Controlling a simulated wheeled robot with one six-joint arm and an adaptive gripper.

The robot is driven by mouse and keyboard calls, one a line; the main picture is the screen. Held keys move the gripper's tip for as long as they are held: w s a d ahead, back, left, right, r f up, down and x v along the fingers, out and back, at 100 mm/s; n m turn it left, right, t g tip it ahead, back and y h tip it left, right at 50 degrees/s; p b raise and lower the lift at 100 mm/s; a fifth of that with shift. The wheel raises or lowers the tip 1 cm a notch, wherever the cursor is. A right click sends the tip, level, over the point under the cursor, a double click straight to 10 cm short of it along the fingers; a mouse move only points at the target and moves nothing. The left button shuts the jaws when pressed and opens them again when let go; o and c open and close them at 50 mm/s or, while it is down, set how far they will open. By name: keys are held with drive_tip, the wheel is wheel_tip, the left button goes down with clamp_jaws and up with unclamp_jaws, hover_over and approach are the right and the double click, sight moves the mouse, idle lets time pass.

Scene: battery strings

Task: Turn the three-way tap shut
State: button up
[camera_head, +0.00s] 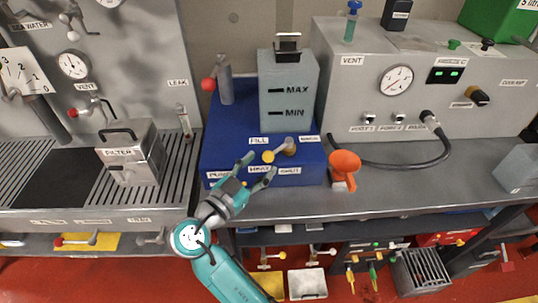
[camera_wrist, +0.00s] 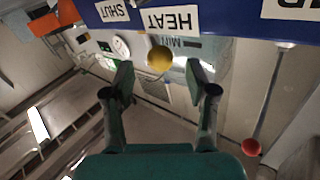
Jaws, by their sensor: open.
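The three-way tap (camera_head: 289,146) stands on top of the blue unit (camera_head: 222,135), near its front edge. Its lever points left and slightly toward the front, ending in a yellow knob (camera_head: 268,156). The knob also shows in the wrist view (camera_wrist: 160,58), between the fingertips in the picture. My gripper (camera_head: 258,171) is open at the unit's front edge, close to the knob; contact cannot be told. Both fingers of my gripper (camera_wrist: 160,80) show spread apart.
A grey tank (camera_head: 288,100) marked MAX and MIN stands behind the tap. A red-knobbed lever (camera_head: 209,84) is at the unit's back left. A filter box (camera_head: 132,158) is left.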

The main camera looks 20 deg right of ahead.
sight(264, 160)
drive_tip(key=shift+x, duration=2.15)
clamp_jaws()
